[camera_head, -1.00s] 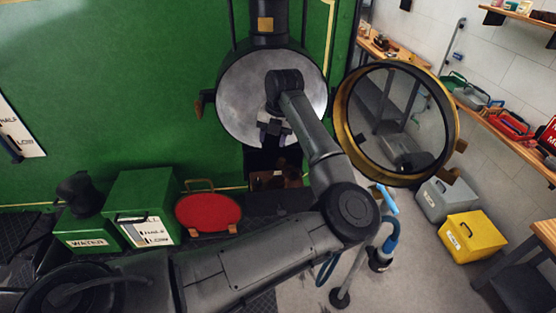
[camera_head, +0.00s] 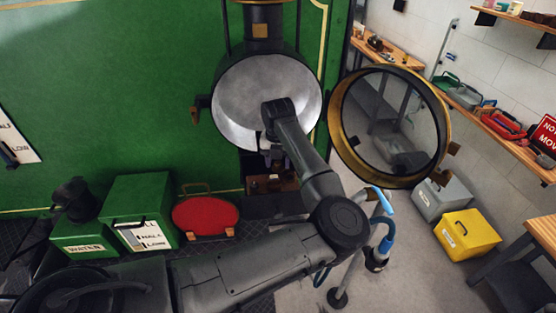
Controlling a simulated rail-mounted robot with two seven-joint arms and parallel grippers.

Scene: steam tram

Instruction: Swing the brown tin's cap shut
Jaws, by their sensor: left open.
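My left arm reaches in from the lower left. My left gripper (camera_head: 271,160) hangs at the lower edge of the round lamp-like opening, above a brown box-like thing (camera_head: 262,185) in a dark recess. The gripper is open and nothing shows between its fingers. The brown thing may be the brown tin, but it is small and dark, and I cannot make out its cap or how far that stands open. My forearm hides part of what lies to its right. My right gripper is not in view.
A round glass door (camera_head: 433,160) with a brass rim stands swung open right of the arm. Green boxes (camera_head: 142,204) and a red round thing (camera_head: 204,216) stand at left. A yellow tin (camera_head: 467,237) and a grey tin (camera_head: 441,199) stand on the floor at right.

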